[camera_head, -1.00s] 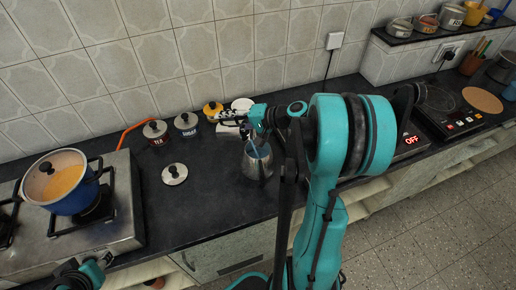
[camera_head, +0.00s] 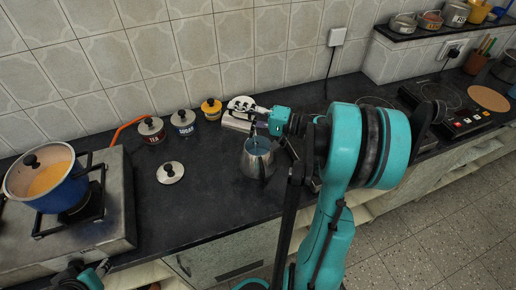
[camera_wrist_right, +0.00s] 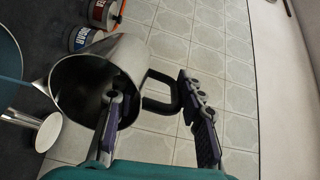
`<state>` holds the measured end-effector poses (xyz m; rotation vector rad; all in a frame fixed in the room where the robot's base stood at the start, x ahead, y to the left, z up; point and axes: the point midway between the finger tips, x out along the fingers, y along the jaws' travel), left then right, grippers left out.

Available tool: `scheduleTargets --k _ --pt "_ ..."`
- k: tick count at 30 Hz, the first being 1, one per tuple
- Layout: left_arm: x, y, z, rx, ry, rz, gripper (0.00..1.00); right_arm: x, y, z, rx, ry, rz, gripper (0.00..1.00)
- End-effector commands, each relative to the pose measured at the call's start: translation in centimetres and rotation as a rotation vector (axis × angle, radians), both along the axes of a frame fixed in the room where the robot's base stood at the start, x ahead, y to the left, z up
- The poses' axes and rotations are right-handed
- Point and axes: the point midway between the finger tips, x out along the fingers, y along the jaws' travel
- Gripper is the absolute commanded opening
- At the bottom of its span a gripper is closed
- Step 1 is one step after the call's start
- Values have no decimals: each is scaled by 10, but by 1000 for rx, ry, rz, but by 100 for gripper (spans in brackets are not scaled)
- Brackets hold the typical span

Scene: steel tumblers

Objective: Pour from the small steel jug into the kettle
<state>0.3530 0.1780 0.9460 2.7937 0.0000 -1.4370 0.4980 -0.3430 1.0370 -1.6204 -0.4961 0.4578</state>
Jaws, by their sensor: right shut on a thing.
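The small steel jug (camera_wrist_right: 88,78) fills the left half of the right wrist view, tilted, its dark mouth facing the camera and its spout to the left. My right gripper (camera_wrist_right: 160,115) has a finger on each side of the jug's black handle (camera_wrist_right: 160,92) and is shut on it. In the head view this gripper (camera_head: 256,122) is above and just behind the open steel kettle (camera_head: 257,165). Blue shows in the kettle's mouth.
A tea jar (camera_head: 151,131), a sugar jar (camera_head: 184,123) and a yellow-lidded jar (camera_head: 211,110) stand by the tiled wall. A loose lid (camera_head: 171,173) lies left of the kettle. A blue pot (camera_head: 58,193) is on the stove.

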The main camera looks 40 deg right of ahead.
Motion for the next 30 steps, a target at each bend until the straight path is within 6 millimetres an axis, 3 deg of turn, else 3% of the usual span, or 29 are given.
scheduleTargets --k 3,5,9,13,17,23,30 --pt "0 0 -16 0 0 0 40 -5 -4 -2 39 -56 -1 0" --pt "0 0 -4 0 0 0 40 -3 -1 5 21 -31 1 0" --pt "0 0 46 0 0 0 40 14 11 6 -101 144 5 0" --pt "0 0 44 0 0 0 40 21 14 -11 -136 198 0 0" --pt "0 0 45 0 0 0 40 23 16 -13 -145 210 1 0" --pt "0 0 64 0 0 0 40 38 28 -15 -202 290 5 0" --pt "0 0 85 0 0 0 40 50 36 -36 -341 491 4 0"
